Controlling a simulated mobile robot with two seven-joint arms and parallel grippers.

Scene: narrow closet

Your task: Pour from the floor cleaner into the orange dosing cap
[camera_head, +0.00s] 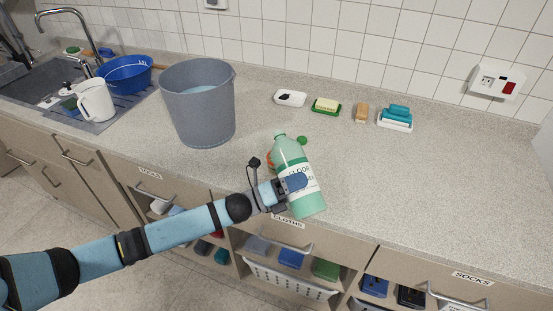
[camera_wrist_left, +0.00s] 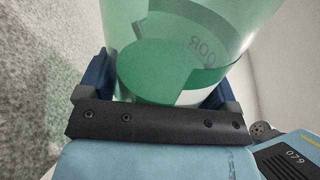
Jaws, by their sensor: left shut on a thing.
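The floor cleaner (camera_head: 312,200) is a pale green, see-through bottle with a white label, at the counter's front edge in the head view. Its neck leans to the left in the picture. My left gripper (camera_head: 294,183) is shut around its body from the left. In the left wrist view the floor cleaner (camera_wrist_left: 165,65) fills the space between the fingers, with green liquid inside. A small orange piece, likely the orange dosing cap (camera_head: 270,161), shows just left of the bottle's shoulder, mostly hidden. A green screw cap (camera_head: 302,141) is right of the neck. My right gripper is out of view.
A grey bucket (camera_head: 200,125) stands on the counter to the left. A white soap dish (camera_head: 290,98), a green sponge dish (camera_head: 326,107), an orange-brown sponge (camera_head: 361,113) and a dish with teal sponges (camera_head: 395,122) sit behind. The counter at right is clear.

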